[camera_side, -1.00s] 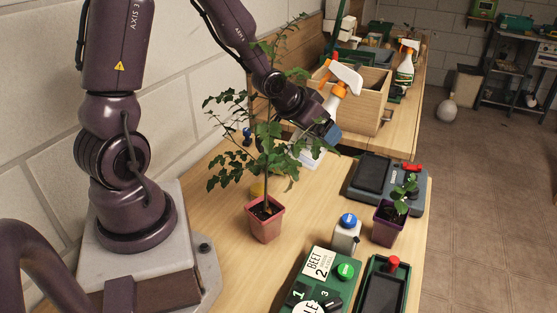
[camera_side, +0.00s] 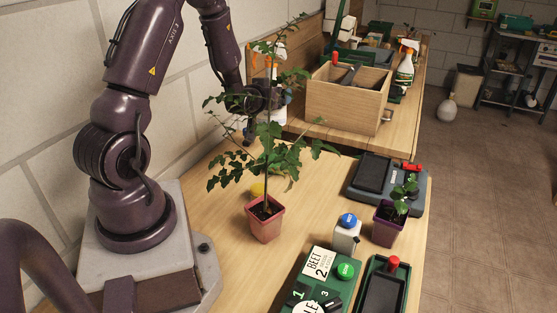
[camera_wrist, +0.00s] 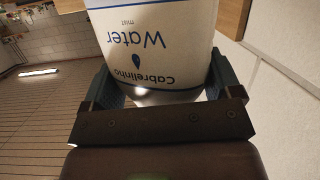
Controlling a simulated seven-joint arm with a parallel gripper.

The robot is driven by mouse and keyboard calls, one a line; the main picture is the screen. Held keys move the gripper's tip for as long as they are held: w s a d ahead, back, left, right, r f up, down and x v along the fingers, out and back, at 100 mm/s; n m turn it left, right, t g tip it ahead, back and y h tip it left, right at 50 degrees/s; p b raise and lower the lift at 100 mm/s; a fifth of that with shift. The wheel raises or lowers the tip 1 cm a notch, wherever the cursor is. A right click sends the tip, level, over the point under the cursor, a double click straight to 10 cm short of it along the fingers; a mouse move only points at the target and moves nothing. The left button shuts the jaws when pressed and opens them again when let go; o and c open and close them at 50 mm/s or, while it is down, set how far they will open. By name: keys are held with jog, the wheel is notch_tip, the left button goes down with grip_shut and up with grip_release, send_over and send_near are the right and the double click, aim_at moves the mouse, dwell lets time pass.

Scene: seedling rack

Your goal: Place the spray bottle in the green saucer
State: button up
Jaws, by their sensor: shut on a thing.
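My gripper (camera_side: 282,97) is shut around the white body of a spray bottle (camera_side: 276,78), partly behind a tall plant's leaves in the side view. In the wrist view the bottle (camera_wrist: 155,45), with a blue "Water mist" label, sits between both jaws (camera_wrist: 165,92); its print appears upside down. I cannot make out a green saucer in either view.
A tall plant in a pink pot (camera_side: 265,222) stands near my arm. A wooden crate (camera_side: 345,105) is right of my gripper; another spray bottle (camera_side: 404,70) stands behind it. A white blue-capped bottle (camera_side: 346,234) and a purple pot (camera_side: 387,227) stand at the front right.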

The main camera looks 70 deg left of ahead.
notch_tip(320, 180, down, 10)
jog(key=shift+f, duration=0.15)
dwell(0.5)
jog(key=shift+f, duration=0.5)
jog(key=o, duration=1)
jog(key=shift+o, duration=0.2)
